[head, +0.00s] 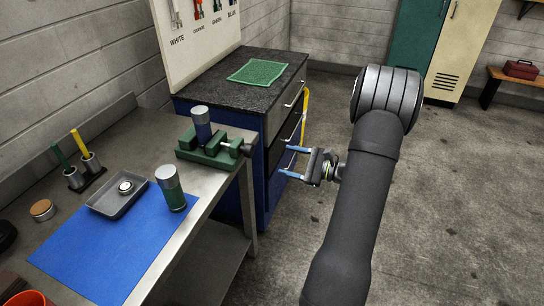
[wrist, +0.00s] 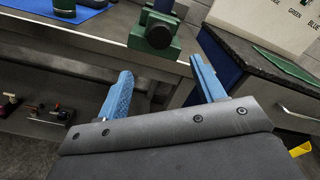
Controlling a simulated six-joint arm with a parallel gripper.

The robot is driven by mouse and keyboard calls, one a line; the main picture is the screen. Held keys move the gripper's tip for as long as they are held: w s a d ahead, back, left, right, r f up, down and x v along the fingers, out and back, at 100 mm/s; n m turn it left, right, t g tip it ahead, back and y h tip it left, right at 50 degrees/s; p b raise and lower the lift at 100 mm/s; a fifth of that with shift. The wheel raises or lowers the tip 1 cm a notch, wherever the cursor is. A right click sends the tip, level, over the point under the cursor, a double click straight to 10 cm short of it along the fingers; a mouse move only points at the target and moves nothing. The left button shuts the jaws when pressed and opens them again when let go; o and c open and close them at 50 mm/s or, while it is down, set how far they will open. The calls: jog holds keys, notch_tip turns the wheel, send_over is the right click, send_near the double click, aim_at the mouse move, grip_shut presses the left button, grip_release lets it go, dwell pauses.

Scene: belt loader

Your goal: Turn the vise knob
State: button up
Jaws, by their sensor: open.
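The green vise (head: 208,153) stands near the right edge of the metal workbench, with a dark cylinder with a grey top (head: 202,122) upright in it. The dark vise knob (head: 249,150) sticks out at its right end, over the bench edge. In the wrist view the round knob (wrist: 158,37) faces me, beyond the fingertips and between them. My gripper (head: 292,161) is open and empty, its blue fingers pointing left at the knob with a clear gap. The fingers also show in the wrist view (wrist: 160,75).
A blue mat (head: 110,245) on the bench bears a grey tray (head: 108,205) and a green cylinder (head: 172,190). A blue drawer cabinet (head: 270,125) with handles stands behind, close to my gripper. The floor to the right is free.

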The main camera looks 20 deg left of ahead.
aim_at(253, 152)
jog(key=d, duration=0.3)
jog(key=shift+d, duration=0.35)
jog(key=a, duration=1.7)
jog(key=shift+a, duration=0.25)
